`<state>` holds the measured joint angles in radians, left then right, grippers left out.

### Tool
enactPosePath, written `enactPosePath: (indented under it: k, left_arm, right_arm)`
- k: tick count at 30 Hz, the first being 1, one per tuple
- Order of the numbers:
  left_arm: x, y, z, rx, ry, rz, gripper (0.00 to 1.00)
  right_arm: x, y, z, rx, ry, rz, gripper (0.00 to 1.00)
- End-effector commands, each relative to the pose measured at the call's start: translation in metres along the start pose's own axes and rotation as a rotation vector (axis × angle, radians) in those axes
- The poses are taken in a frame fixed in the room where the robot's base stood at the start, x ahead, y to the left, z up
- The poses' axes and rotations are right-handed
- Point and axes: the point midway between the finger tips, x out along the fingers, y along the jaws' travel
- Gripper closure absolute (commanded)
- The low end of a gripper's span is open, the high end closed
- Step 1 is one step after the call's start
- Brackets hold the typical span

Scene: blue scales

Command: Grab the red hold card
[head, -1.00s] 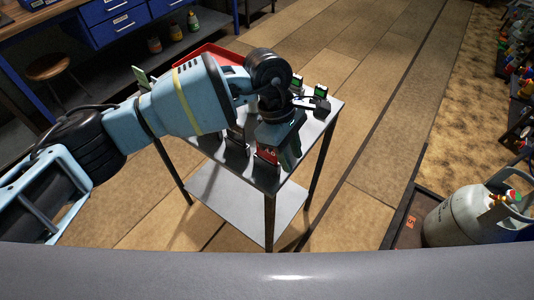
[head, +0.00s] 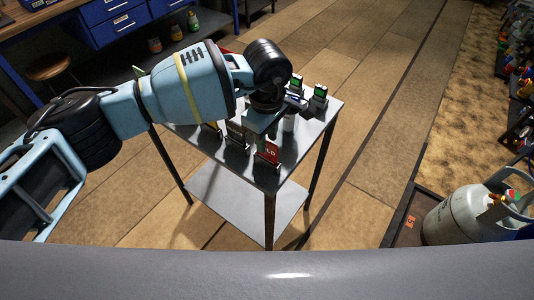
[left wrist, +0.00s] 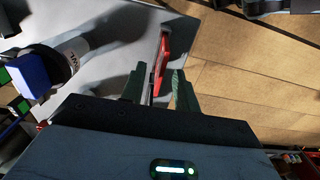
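The red hold card (head: 268,152) stands upright in a dark holder at the near corner of the small table (head: 290,170). My left gripper (head: 271,128) is just behind and above it in the head view, partly hidden by its own wrist. In the left wrist view, the open fingers (left wrist: 160,90) are on either side of the red card (left wrist: 162,60), which shows nearly edge-on between and beyond their tips. A small gap shows between the card and the right finger. Contact with the left finger is hard to tell. My right gripper is not in view.
Other dark card holders (head: 237,135) stand left of the red card. Small stands with green-topped displays (head: 320,92) are at the table's far right. A gas cylinder (head: 455,220) stands off right.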

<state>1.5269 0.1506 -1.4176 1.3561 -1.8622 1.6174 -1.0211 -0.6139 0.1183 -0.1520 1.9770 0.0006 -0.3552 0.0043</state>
Motion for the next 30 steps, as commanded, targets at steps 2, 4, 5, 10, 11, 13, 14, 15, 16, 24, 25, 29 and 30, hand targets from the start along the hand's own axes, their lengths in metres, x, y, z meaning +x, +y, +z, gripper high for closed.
enactPosePath:
  k: [2, 4, 5, 10, 11, 13, 14, 15, 16, 24, 25, 29, 30]
  left_arm:
    - [0.010, -0.001, 0.001, 0.000, 0.001, 0.000, 0.69]
    - [0.020, -0.001, 0.001, 0.000, 0.001, -0.001, 0.69]
    - [0.024, -0.001, 0.002, 0.001, 0.001, 0.000, 0.69]
    - [0.041, -0.001, 0.001, 0.000, 0.000, -0.001, 0.69]
    - [0.043, -0.001, 0.001, 0.000, 0.000, 0.000, 0.69]
    - [0.044, -0.001, 0.001, 0.001, 0.000, 0.001, 0.69]
    - [0.044, -0.001, 0.001, 0.001, 0.000, 0.001, 0.69]
    - [0.044, -0.001, 0.001, 0.001, 0.000, 0.001, 0.69]
    - [0.044, -0.001, 0.001, 0.001, 0.000, 0.001, 0.69]
    - [0.043, -0.001, 0.001, 0.001, 0.000, 0.001, 0.95]
    - [0.043, -0.001, 0.001, 0.001, 0.000, 0.000, 0.99]
    - [0.043, -0.001, 0.001, 0.001, 0.000, 0.000, 1.00]
    - [0.043, -0.001, 0.001, 0.001, 0.000, 0.001, 1.00]
  right_arm:
    - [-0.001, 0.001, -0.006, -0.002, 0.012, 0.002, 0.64]
    - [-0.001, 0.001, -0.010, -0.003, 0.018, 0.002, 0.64]
    - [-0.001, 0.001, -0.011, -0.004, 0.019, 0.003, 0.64]
    - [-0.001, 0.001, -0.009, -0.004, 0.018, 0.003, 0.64]
    - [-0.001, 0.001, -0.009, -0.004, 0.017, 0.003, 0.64]
    - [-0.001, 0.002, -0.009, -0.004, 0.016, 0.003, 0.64]
    - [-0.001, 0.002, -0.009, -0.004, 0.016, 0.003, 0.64]
    - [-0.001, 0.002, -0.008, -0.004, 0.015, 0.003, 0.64]
    - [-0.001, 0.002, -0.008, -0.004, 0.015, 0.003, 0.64]
    - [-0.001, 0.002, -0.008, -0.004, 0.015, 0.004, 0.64]
    - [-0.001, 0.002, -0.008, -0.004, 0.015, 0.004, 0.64]
    - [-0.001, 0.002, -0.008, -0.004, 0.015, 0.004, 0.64]
    - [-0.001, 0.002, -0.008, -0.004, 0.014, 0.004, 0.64]
